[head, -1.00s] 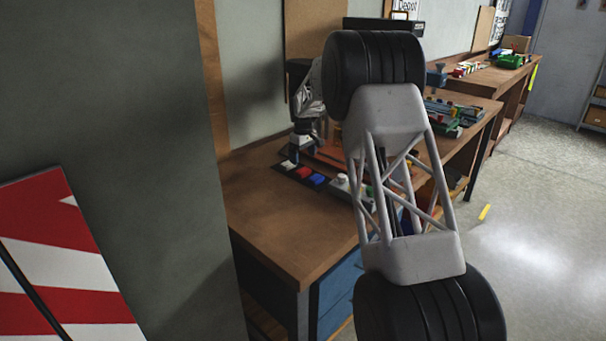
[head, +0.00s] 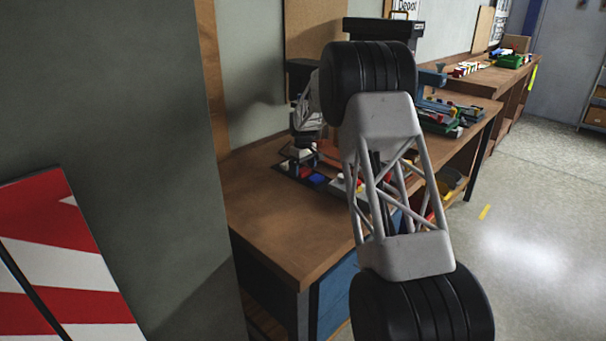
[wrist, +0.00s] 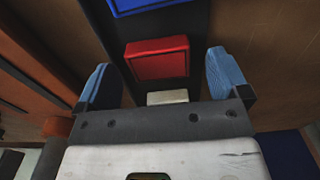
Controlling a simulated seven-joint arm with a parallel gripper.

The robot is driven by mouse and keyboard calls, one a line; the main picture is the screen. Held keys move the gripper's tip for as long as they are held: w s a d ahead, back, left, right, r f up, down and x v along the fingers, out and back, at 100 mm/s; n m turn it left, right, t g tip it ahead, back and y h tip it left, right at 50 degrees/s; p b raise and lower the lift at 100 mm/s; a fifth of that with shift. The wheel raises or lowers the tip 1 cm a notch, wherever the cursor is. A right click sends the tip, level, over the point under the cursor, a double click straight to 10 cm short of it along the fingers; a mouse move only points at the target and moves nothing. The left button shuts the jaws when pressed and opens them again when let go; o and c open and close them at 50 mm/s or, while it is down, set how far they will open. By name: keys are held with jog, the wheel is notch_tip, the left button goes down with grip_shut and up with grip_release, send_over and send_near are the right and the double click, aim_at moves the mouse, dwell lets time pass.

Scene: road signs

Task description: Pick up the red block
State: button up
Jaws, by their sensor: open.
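The red block (wrist: 157,59) lies on a dark strip between a blue block (wrist: 150,5) and a small white block (wrist: 167,98) in the wrist view. My gripper (wrist: 160,68) is open, with one blue finger on each side of the red block and a gap on both sides. It holds nothing. In the head view the red block (head: 305,173) is small and partly hidden, next to the blue block (head: 318,180). My gripper is over this row, and its fingertips are too small there to tell apart.
The blocks' dark strip lies on a wooden workbench (head: 265,215) with a clear front part. Coloured items (head: 445,120) lie farther along it. A grey pillar (head: 165,130) and a red-and-white striped board (head: 65,260) stand at the left.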

jog(key=shift+f, duration=0.5)
jog(key=c, duration=1.1)
